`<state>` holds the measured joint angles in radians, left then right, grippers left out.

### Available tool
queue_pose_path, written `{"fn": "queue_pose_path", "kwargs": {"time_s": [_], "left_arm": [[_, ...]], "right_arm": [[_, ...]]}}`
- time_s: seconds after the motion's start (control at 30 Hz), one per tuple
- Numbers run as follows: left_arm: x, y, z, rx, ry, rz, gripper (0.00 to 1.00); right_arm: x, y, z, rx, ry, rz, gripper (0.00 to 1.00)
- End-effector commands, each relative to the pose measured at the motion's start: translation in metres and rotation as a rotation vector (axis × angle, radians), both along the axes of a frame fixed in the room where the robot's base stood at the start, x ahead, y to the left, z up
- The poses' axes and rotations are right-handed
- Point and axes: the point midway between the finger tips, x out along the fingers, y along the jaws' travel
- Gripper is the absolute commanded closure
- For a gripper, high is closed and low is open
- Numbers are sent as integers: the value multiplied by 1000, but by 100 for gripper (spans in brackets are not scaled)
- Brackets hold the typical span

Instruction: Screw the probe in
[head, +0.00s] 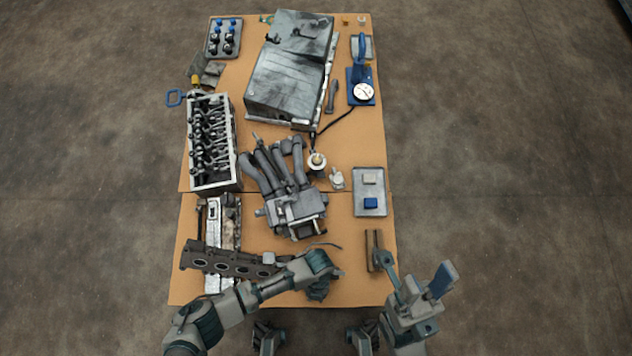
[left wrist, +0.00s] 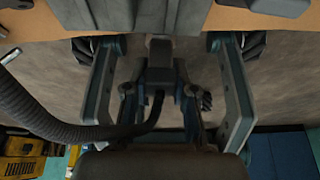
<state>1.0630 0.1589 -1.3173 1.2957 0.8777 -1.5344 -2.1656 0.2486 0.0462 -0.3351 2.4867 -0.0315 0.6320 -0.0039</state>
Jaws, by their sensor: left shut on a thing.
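My left arm reaches in from the left, and its gripper (head: 322,287) is low over the near part of the board. In the left wrist view the two fingers (left wrist: 165,85) stand on either side of a dark block, which seems to be the probe (left wrist: 160,75). A ribbed black cable (left wrist: 50,122) curves from it to the left, with a thin silvery piece at its far end. The probe's tip is hidden. A dark manifold (head: 235,262) with round ports lies just left of the left gripper. My right gripper (head: 418,272) is open and empty, right of the board.
A pipe cluster (head: 285,190), a cylinder head (head: 212,145) and a large grey housing (head: 290,75) crowd the board. A tray with small blocks (head: 370,205) and a brown channel piece (head: 374,250) lie at the right. The floor around the board is clear.

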Motion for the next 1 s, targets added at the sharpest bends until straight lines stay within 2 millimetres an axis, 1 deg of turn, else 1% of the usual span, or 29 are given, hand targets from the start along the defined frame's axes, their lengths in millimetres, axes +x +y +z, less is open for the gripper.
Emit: {"fn": "queue_pose_path", "kwargs": {"time_s": [0.03,0.23,0.63,0.67,0.7,0.73,1.0], "left_arm": [[2,-3,3,-6,-2,-15,100],[2,-2,4,-5,-3,-46,100],[3,-2,4,-5,-4,-50,100],[3,-2,4,-6,-4,-50,67],[3,-2,4,-5,-5,-49,57],[3,-2,3,-5,-4,-49,52],[1,0,1,-2,-1,-48,52]], "right_arm": [[0,0,1,-2,-5,0,60],[-1,0,4,-4,-14,0,60],[-1,0,3,-4,-12,0,60],[-1,0,3,-4,-12,0,60],[-1,0,3,-4,-12,0,60],[-1,0,3,-4,-11,0,60],[-1,-1,1,-3,-5,-2,60]]}}
